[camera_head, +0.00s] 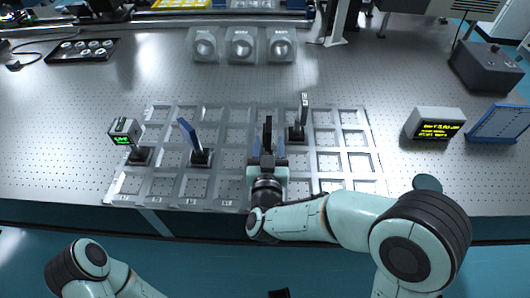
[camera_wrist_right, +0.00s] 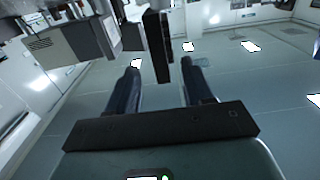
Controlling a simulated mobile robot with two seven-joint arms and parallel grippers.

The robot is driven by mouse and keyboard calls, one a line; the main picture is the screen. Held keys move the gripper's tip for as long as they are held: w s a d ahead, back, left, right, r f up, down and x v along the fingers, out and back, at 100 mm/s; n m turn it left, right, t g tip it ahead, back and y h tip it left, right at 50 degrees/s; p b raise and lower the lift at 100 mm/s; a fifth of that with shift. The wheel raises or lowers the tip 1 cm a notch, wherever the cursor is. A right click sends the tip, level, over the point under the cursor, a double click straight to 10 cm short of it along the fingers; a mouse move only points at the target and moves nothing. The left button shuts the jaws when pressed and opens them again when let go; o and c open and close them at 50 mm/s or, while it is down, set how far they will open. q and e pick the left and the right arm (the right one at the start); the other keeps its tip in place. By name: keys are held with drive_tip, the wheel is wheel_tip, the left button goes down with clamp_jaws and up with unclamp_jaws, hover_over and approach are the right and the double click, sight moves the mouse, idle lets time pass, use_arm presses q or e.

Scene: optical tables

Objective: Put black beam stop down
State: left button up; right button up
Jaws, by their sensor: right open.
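The black beam stop (camera_head: 267,132) is a dark upright plate standing over the middle of the grey grid rack (camera_head: 236,204). In the right wrist view the black plate (camera_wrist_right: 157,45) stands between and just beyond my two fingertips. My right gripper (camera_head: 267,157) is at the rack's front middle, with its fingers (camera_wrist_right: 160,75) apart and a gap on both sides of the plate. My gripper hides the beam stop's base, so I cannot tell which compartment it is in. My left arm shows at the bottom left, but its gripper is out of view.
A yellow-text display box (camera_head: 435,124) and blue panel (camera_head: 499,123) stand right. Grey mounts (camera_head: 242,45) stand behind. Table between them is clear.

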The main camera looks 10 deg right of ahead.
sight(268, 129)
drive_tip(key=x, duration=0.5)
drive_tip(key=shift+w, duration=0.45)
clamp_jaws()
drive_tip(key=shift+a+r, duration=0.1)
idle(1.0)
